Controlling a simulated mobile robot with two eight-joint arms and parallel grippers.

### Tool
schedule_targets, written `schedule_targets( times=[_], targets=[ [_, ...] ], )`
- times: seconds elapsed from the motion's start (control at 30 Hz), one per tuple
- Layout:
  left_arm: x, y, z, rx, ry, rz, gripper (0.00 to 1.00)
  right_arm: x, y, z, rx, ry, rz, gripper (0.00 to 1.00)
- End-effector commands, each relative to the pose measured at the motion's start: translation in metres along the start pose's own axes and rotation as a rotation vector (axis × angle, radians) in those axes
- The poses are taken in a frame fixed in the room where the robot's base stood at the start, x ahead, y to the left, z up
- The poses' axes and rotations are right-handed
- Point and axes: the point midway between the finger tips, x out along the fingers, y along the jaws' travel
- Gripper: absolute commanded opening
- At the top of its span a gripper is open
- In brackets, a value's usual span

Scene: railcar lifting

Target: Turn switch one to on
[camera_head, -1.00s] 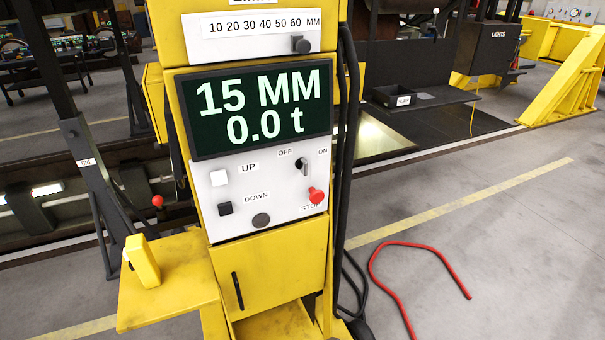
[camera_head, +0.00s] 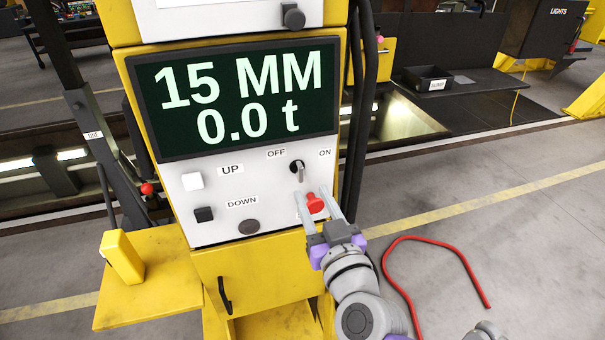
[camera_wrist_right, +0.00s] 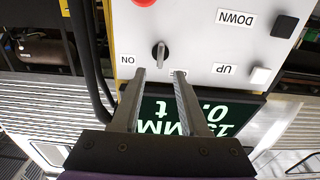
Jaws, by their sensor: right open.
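The black rotary switch (camera_head: 298,170) sits on the white panel under the display, between the labels OFF on its left and ON on its right. Its knob stands roughly upright; I cannot tell its exact setting. No "one" label is readable on it. My right gripper (camera_head: 313,192) is open and empty, with its fingers pointing up at the panel below the switch. In the upside-down right wrist view, the switch (camera_wrist_right: 158,54) lies just beyond and between the two fingertips (camera_wrist_right: 159,73), apart from them. My left gripper is out of view.
The red STOP button (camera_head: 316,204) appears between my right fingers in the head view. The UP button (camera_head: 193,181), DOWN button (camera_head: 204,214) and a dark round knob (camera_head: 249,227) are to the left. Black cables (camera_head: 361,110) run along the post's right side.

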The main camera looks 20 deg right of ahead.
Motion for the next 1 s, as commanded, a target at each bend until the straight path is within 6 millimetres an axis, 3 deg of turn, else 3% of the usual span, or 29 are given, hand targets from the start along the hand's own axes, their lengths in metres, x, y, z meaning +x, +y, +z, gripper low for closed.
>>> schedule_targets(
  times=[0.4,0.9,1.0],
  targets=[
    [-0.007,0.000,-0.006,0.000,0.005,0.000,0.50,0.059,0.000,0.000,0.000,0.000,0.000,0.44],
    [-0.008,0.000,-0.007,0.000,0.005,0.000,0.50,0.071,0.000,0.001,0.001,-0.001,-0.001,0.44],
    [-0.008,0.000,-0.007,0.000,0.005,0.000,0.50,0.071,0.000,0.001,0.001,-0.001,-0.001,0.26]
  ],
)
